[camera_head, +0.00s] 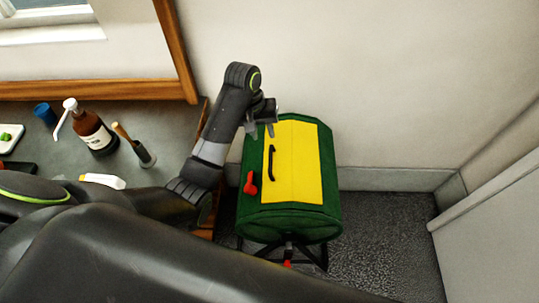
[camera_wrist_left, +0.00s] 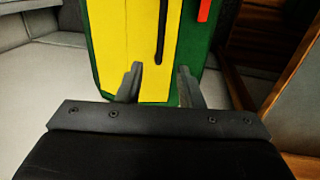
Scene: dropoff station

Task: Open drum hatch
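The green drum (camera_head: 291,220) stands on a dark stand in the middle of the head view, with a yellow hatch (camera_head: 298,165) on top. The hatch has a black handle (camera_head: 271,162), and it looks shut. A red latch (camera_head: 250,184) sits on the green part left of the hatch. My left gripper (camera_head: 261,131) is over the far left end of the drum. In the left wrist view its two fingers (camera_wrist_left: 160,88) are apart with nothing between them. The handle (camera_wrist_left: 161,30) and red latch (camera_wrist_left: 204,10) lie beyond the fingertips. My right gripper is not in view.
A dark counter (camera_head: 60,150) on the left holds a brown pump bottle (camera_head: 92,132), a blue cup (camera_head: 45,113), a brush (camera_head: 143,153) and a white tube (camera_head: 102,181). The wall is behind the drum. Clear floor (camera_head: 385,230) lies to its right, before a pale panel (camera_head: 495,220).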

